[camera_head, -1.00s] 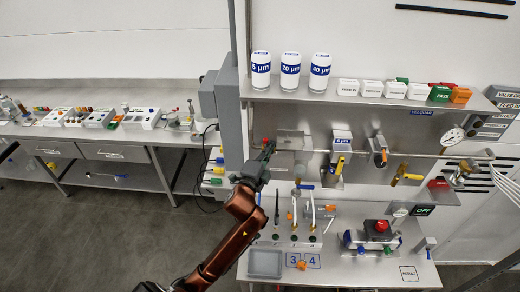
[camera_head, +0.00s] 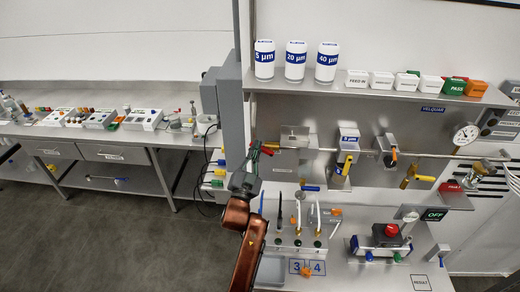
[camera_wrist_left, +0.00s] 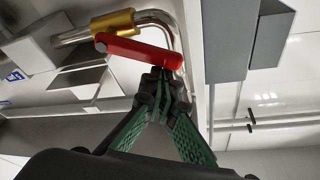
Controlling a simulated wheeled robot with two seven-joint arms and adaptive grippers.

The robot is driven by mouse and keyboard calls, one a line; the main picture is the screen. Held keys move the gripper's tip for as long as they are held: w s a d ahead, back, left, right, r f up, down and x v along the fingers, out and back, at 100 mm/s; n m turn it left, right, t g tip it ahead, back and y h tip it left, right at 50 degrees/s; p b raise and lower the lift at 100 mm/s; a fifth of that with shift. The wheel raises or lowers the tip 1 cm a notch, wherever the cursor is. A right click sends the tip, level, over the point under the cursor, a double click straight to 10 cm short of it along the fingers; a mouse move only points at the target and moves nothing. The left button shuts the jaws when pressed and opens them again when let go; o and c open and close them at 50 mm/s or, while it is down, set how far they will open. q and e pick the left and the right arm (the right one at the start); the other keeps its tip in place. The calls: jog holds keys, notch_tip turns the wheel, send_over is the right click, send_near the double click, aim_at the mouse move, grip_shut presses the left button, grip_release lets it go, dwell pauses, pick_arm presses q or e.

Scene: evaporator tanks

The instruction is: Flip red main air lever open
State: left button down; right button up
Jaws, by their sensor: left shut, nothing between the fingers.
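The red main air lever (camera_wrist_left: 138,51) sits on a brass valve body (camera_wrist_left: 113,24) on a bent metal pipe in the left wrist view. It lies across the pipe, tilted down to the right. In the head view the red lever (camera_head: 267,150) is small and partly covered, at the left end of the long pipe. My left gripper (camera_wrist_left: 163,78) is shut and empty, its tips close by the lever's right end; I cannot tell whether they touch it. In the head view the left gripper (camera_head: 254,153) is just left of the lever. My right gripper is not in view.
A grey cabinet (camera_head: 226,115) stands left of the gripper. A shelf (camera_head: 300,89) with white cups is above. Upright hoses (camera_head: 298,212) stand below. The floor at left is clear.

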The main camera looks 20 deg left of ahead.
pick_arm(q)
jog(key=shift+s+a+f, duration=0.15)
jog(key=shift+a+f, duration=0.35)
jog(key=shift+f, duration=0.15)
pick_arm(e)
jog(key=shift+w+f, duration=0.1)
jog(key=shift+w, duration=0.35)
pick_arm(q)
notch_tip(320, 180, up, 10)
